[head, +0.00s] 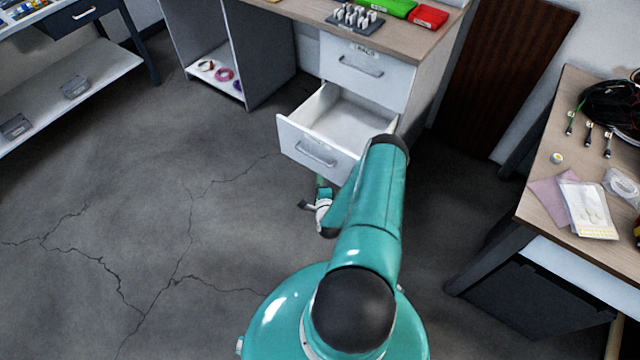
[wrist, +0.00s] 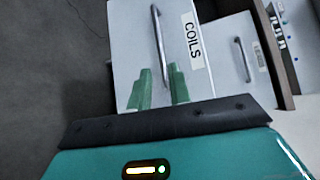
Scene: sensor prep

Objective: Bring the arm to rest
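My teal arm (head: 375,200) reaches forward from my body toward a white desk with an open lower drawer (head: 300,143). My gripper (head: 322,192) is low in front of that drawer, partly hidden behind the arm. In the wrist view its two green fingers (wrist: 161,75) stand apart with a gap between them. They point at the drawer front labelled COILS (wrist: 130,50). The drawer's handle (wrist: 157,40) lies ahead of the fingers, its lower end near the gap. I cannot tell whether the fingers touch the drawer front. No object shows held.
The closed upper drawer (head: 345,80) is above the open one. A wooden table (head: 545,200) with cables and bags stands at right. A shelf unit (head: 90,60) is at left. The cracked floor (head: 130,200) on the left is clear.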

